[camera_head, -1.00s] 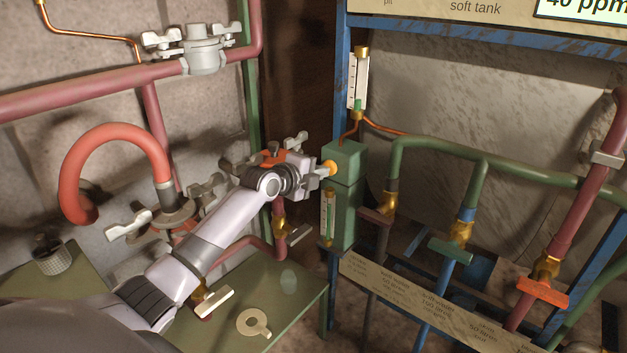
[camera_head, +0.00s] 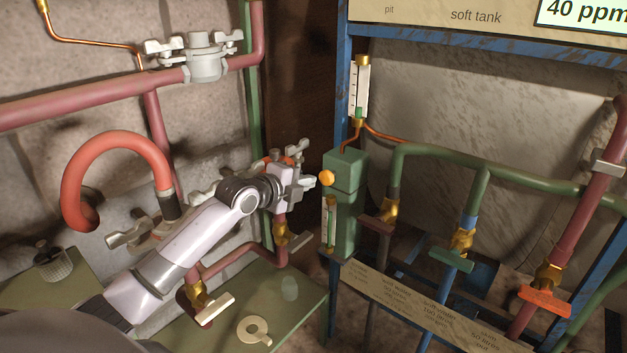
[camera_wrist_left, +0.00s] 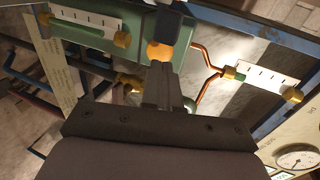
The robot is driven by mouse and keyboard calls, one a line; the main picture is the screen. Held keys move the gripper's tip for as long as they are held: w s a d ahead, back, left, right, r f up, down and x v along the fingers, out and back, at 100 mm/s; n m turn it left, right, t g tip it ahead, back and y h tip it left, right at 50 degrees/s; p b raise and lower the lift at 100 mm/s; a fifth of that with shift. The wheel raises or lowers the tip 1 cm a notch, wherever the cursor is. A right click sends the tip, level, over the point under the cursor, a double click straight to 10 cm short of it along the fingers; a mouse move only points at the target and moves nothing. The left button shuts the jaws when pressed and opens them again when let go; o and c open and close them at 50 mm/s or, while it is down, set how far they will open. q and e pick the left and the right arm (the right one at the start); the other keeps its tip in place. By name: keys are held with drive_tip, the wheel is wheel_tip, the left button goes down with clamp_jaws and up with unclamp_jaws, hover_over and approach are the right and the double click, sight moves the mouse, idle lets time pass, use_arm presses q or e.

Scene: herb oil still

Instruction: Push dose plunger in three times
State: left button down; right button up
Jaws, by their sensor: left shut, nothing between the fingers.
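The dose plunger shows as an orange knob (camera_head: 326,178) on the front of a green box (camera_head: 345,167). In the left wrist view the knob (camera_wrist_left: 158,50) sits just beyond my fingertips, with a dark round part above it. My left gripper (camera_head: 312,181) is shut and empty. It points at the knob from the left, with a small gap showing in the head view. My right gripper is in neither view.
Gauge tubes stand above (camera_head: 360,90) and on the front (camera_head: 329,222) of the green box. Pipes with valve handles (camera_head: 450,254) run to its right. The sign (camera_head: 590,12) reads 40 ppm.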

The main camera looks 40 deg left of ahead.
use_arm(q)
drive_tip(key=shift+s+r, duration=0.15)
drive_tip(key=shift+s, duration=0.5)
idle(0.4)
drive_tip(key=s+d+f+n+g+h+p, duration=0.1)
drive_tip(key=s+d+f+n+g+p, duration=0.3)
drive_tip(key=s+d+f+n, duration=0.95)
drive_tip(key=s+d+f+n+p, duration=0.1)
drive_tip(key=s+d+f, duration=0.2)
drive_tip(key=s, duration=0.4)
drive_tip(key=s+d+f+n+p, duration=0.1)
drive_tip(key=s+d+f+n, duration=0.1)
drive_tip(key=s, duration=0.6)
wheel_tip(320, 180, down, 2)
drive_tip(key=shift+s+d+f, duration=0.2)
drive_tip(key=shift+d+f, duration=0.05)
drive_tip(key=shift+d, duration=0.35)
